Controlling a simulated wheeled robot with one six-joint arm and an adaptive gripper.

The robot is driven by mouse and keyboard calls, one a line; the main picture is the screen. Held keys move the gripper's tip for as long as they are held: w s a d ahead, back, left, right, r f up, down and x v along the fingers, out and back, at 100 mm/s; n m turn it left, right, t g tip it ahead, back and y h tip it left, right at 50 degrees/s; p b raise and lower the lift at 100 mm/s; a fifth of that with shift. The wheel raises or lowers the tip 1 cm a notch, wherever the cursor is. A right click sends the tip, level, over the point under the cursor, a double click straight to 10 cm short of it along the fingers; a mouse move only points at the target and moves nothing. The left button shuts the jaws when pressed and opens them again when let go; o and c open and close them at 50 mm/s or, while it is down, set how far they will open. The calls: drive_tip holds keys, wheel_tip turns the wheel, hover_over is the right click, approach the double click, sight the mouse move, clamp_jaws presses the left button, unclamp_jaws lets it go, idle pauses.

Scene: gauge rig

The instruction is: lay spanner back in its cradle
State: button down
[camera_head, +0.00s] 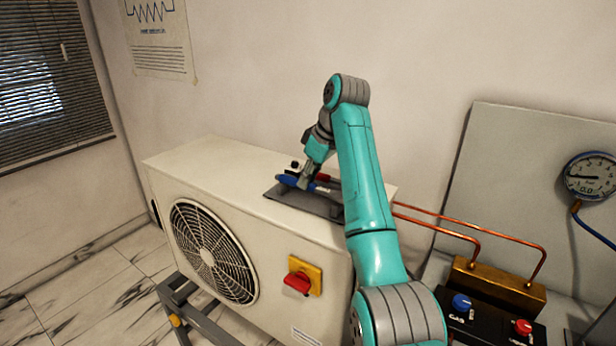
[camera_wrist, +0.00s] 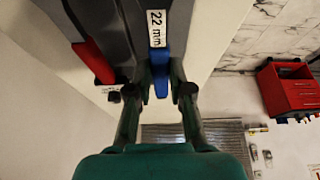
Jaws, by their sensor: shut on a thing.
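My gripper (camera_head: 308,184) is over the top of the cream outdoor unit, shut on a blue-handled tool, which I take to be the spanner (camera_head: 289,180). In the wrist view the blue spanner (camera_wrist: 161,82) lies between the two fingertips (camera_wrist: 161,92). A dark grey plate, seemingly the cradle (camera_head: 312,204), lies on the unit just below. A white "22 mm" label (camera_wrist: 156,28) shows in line with the blue part. The spanner's far end is hidden, and I cannot tell whether it touches the cradle.
A red-handled tool (camera_wrist: 93,60) lies beside the spanner. The cream unit (camera_head: 300,245) carries a fan grille and a red-yellow switch (camera_head: 303,276). Copper pipes (camera_head: 470,227) run right to a valve block below a gauge (camera_head: 590,176). A red tool chest (camera_wrist: 290,90) stands on the floor.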

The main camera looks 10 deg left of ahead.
drive_tip(key=shift+f, duration=0.6)
idle(0.3)
drive_tip(key=c, duration=1)
unclamp_jaws()
